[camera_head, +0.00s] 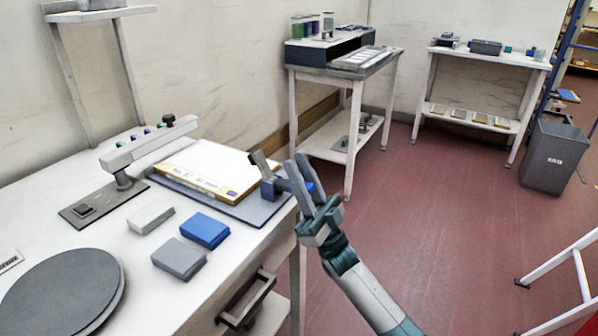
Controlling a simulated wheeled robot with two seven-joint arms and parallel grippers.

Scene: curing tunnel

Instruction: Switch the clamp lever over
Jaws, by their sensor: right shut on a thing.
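The clamp (271,189) has a blue body and sits at the right edge of the white table, by the corner of the grey board. A grey-brown bar (263,165) stands tilted up from it. My right gripper (298,168) reaches in from the lower right, its fingers pointing up beside the clamp. It is shut on the clamp lever, which the fingers mostly hide. My left gripper is not in view.
The grey board (262,212) carries a framed white sheet (205,165). A stand with a long arm (148,146), a blue block (205,230), grey blocks (179,259) and a dark round plate (65,292) share the table (130,240). Red floor (430,220) lies open to the right.

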